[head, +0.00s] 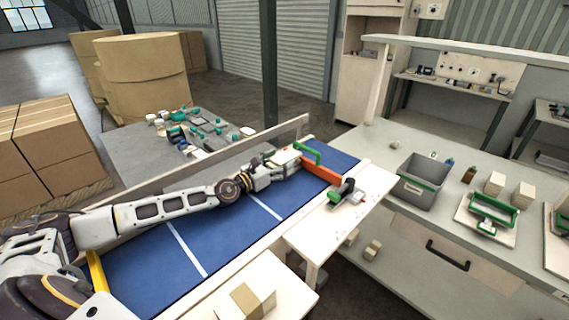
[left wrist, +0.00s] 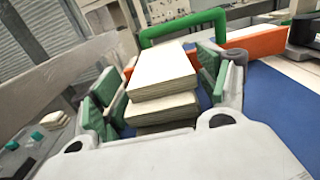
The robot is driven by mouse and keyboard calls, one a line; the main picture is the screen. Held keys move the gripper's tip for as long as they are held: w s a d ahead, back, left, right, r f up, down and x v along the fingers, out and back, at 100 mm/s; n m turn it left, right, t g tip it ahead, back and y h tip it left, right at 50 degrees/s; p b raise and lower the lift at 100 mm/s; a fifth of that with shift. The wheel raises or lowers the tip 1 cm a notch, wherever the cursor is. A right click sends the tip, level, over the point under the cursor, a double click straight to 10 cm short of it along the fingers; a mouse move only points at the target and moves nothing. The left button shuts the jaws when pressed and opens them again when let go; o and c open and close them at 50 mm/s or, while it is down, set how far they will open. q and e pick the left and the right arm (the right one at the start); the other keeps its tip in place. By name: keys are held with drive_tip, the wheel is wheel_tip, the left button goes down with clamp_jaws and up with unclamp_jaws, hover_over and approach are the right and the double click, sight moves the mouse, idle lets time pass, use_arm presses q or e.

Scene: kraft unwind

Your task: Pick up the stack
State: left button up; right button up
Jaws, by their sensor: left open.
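A stack of cream, paper-like blocks (left wrist: 163,80) lies on the blue belt surface, its layers slightly out of line. In the head view the pale top of the stack (head: 285,157) shows at the end of my left arm. My left gripper (head: 279,166) is open. In the left wrist view its green-padded fingers (left wrist: 160,90) stand on either side of the stack. A gap shows on the right side; contact on the left cannot be told. The lower part of the stack is partly hidden by the gripper body. My right gripper is not in view.
A green handle (head: 307,152) and an orange bar (head: 320,171) stand just beyond the stack. A low rail (head: 215,151) runs along the belt's far side. A green-and-black device (head: 346,191) sits on the side table. A grey bin (head: 420,181) stands on the right bench.

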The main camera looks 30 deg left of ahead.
use_arm(q)
drive_tip(key=shift+p+x, duration=0.35)
drive_tip(key=shift+x, duration=0.75)
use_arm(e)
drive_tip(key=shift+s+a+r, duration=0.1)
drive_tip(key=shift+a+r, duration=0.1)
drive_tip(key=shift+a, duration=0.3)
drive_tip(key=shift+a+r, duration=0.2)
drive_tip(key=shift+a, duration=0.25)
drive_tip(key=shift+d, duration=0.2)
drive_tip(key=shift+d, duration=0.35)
use_arm(q)
drive_tip(key=c, duration=1.1)
